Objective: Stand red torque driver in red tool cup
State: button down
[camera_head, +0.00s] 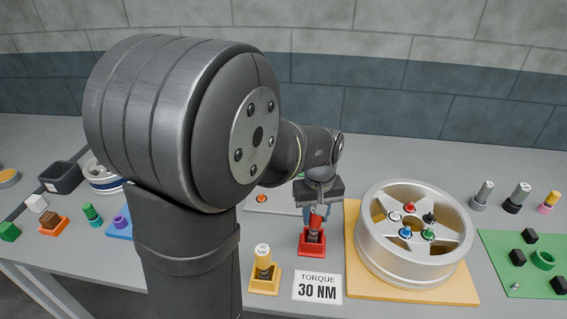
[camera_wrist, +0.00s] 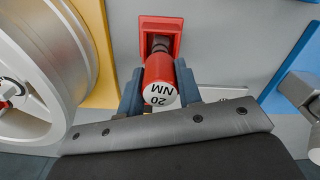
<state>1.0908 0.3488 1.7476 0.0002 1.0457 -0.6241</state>
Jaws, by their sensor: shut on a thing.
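The red torque driver (camera_head: 318,215) has a red barrel and a dark lower end. In the wrist view its white cap (camera_wrist: 161,94) reads 20 NM. My gripper (camera_wrist: 159,92) is shut on the red barrel, with one blue-grey finger on each side. The red tool cup (camera_head: 312,245) stands on the table below the driver. In the wrist view the dark end of the driver lies within the outline of the red cup (camera_wrist: 160,24). The driver looks about upright. I cannot tell how deep its end sits in the cup.
A silver wheel (camera_head: 413,232) on a yellow board stands close to the right. A yellow cup with a yellow driver (camera_head: 263,262) stands to the left, beside a TORQUE 30 NM sign (camera_head: 317,287). A green mat (camera_head: 520,262) with dark blocks lies far right.

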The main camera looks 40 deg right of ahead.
jog(key=shift+f, duration=0.6)
jog(key=c, duration=0.9)
grip_release()
jog(key=shift+c, duration=0.2)
jog(key=shift+r, duration=0.1)
notch_tip(320, 180, up, 17)
jog(key=shift+r, duration=0.15)
notch_tip(320, 180, down, 17)
jog(key=shift+f, duration=0.2)
jog(key=shift+r, duration=0.1)
